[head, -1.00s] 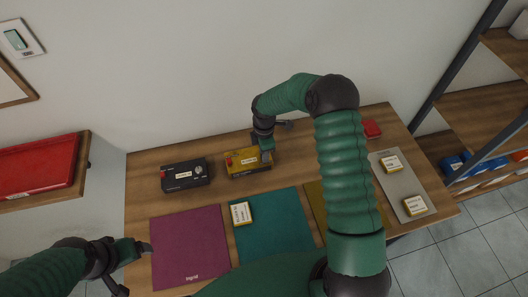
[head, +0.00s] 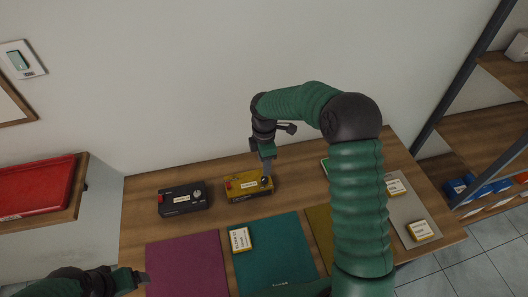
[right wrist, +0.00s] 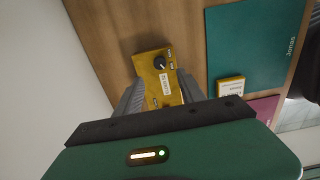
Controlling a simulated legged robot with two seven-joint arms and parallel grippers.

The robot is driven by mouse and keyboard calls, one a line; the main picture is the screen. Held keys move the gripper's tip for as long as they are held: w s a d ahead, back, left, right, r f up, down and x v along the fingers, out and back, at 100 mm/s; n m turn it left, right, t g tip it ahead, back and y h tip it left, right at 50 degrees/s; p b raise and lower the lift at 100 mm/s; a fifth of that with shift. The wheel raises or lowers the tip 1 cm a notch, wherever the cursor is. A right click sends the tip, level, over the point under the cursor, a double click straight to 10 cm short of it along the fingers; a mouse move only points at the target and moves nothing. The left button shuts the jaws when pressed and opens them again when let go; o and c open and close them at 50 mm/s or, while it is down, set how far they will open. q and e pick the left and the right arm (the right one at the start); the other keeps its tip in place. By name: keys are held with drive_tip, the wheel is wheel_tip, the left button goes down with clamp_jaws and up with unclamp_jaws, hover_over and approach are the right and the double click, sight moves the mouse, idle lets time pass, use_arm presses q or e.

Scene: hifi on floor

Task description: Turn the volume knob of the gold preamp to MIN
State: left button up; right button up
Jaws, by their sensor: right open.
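The gold preamp (head: 240,186) sits on the wooden table, and it also shows in the right wrist view (right wrist: 148,65). Its dark volume knob (right wrist: 160,62) is near one end; I cannot read where its pointer stands. The knob is largely hidden by my right gripper in the head view. My right gripper (head: 266,181) is over the knob end of the preamp. In the right wrist view its open fingers (right wrist: 158,80) are on either side of the preamp, with nothing held. My left gripper (head: 146,279) is at the lower left, away from the preamp.
A black device (head: 183,199) with a silver knob stands left of the preamp. Purple (head: 185,265) and teal (head: 280,250) mats lie in front, with a yellow-white box (head: 240,239) on the teal one. A grey tray (head: 406,215) with small boxes is at right, partly behind my right arm.

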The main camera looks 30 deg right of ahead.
wheel_tip(320, 180, up, 8)
drive_tip(key=b, duration=0.1)
drive_tip(key=shift+r, duration=0.15)
drive_tip(key=s+a+f+m+t+b, duration=0.1)
drive_tip(key=s+a+f+m+b, duration=0.3)
drive_tip(key=s+f+m, duration=0.3)
drive_tip(key=s+a+f+m+t+b, duration=0.1)
drive_tip(key=s+a+f+m+b, duration=0.3)
drive_tip(key=s+f+m, duration=0.3)
drive_tip(key=s+a+m, duration=0.1)
drive_tip(key=s, duration=0.4)
drive_tip(key=shift+s+t, duration=0.15)
drive_tip(key=shift+t, duration=0.15)
drive_tip(key=shift+a, duration=0.1)
